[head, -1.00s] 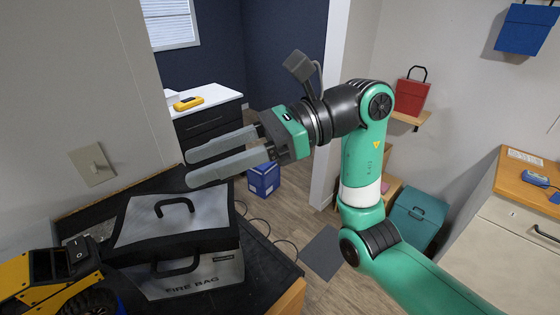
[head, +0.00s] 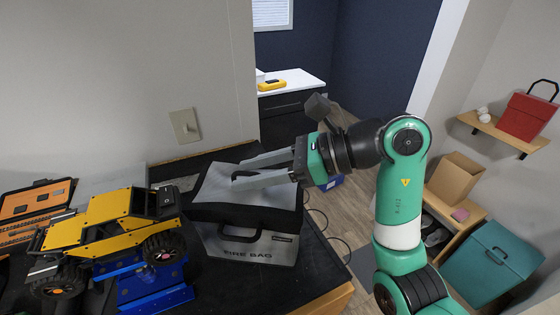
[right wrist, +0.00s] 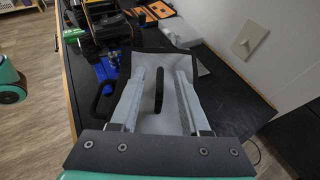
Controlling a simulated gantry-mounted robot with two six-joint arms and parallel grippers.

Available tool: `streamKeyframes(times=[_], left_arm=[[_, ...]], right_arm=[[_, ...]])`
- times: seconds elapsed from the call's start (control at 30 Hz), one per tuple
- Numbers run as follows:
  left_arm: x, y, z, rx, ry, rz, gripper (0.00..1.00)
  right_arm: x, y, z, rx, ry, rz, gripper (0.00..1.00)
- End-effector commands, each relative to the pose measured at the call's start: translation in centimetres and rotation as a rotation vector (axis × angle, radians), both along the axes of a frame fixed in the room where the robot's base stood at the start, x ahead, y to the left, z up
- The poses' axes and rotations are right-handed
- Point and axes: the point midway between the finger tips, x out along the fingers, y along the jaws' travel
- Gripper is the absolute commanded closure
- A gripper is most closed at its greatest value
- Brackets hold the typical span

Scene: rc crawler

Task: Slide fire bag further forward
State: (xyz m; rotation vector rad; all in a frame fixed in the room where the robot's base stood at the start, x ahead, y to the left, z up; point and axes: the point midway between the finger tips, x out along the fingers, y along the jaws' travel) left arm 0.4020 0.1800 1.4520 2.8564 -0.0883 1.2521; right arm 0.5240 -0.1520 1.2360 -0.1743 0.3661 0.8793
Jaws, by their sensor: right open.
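The fire bag (head: 255,249) is a grey and black box-shaped bag on the dark bench, with a handle on its front face and a handle on its lid. My right gripper (head: 236,174) is open above the lid, its two pale fingers pointing left over the bag. In the right wrist view the open fingers (right wrist: 162,85) lie on either side of the black lid handle (right wrist: 159,88). I cannot tell whether they touch it. My left gripper does not show.
A yellow RC crawler (head: 112,230) sits on a blue stand (head: 150,283) just left of the bag. An open orange case (head: 35,203) lies further left. The bench's wooden edge (head: 328,302) is close to the bag's right. A wall stands behind.

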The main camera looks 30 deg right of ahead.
Motion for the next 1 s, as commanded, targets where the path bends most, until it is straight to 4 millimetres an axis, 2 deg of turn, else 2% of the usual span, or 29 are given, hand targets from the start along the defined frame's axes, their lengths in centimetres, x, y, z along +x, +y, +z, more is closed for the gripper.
streamKeyframes(times=[0.1, 0.37, 0.6, 0.63, 1.0], left_arm=[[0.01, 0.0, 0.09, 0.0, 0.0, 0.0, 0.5], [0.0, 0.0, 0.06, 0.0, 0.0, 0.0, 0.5], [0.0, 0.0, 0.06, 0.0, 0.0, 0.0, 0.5], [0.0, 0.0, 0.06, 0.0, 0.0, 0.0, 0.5], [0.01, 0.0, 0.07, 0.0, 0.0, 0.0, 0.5]], right_arm=[[0.44, 0.63, -0.32, -0.001, 0.001, 0.001, 0.54], [0.53, 0.69, -0.39, -0.001, 0.001, 0.0, 0.54], [0.53, 0.68, -0.38, -0.001, -0.001, 0.0, 0.97], [0.51, 0.68, -0.37, -0.001, -0.001, 0.0, 1.0], [0.5, 0.69, -0.35, -0.001, -0.001, 0.0, 1.0]])
